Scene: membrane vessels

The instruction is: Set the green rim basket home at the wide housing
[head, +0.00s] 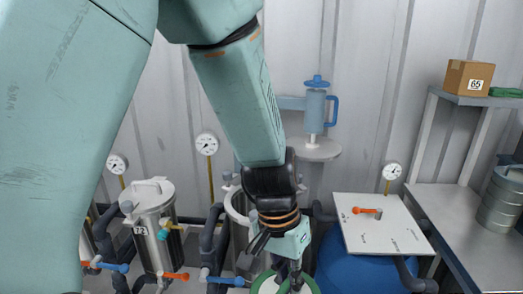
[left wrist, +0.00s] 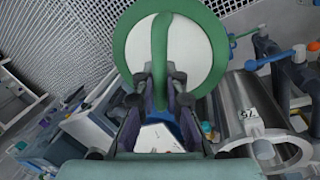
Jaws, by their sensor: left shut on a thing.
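My left gripper (head: 292,272) is shut on the green rim basket (head: 314,284), low in the middle of the head view, whose lower part is cut off by the frame edge. In the left wrist view the basket's pale round face and green rim (left wrist: 215,28) fill the top, and my fingers (left wrist: 160,78) close on its green bar. A steel vessel (head: 238,212) stands behind my left arm, mostly hidden. A closed steel vessel (head: 155,225) with a "72" tag stands left of it. I cannot tell which is the wide housing. My right gripper is out of view.
Dark pipes and valves with blue handles (head: 226,281) and orange handles run between the vessels. A white board (head: 380,226) lies on a blue tank (head: 350,270). A shelf (head: 470,98) is at right.

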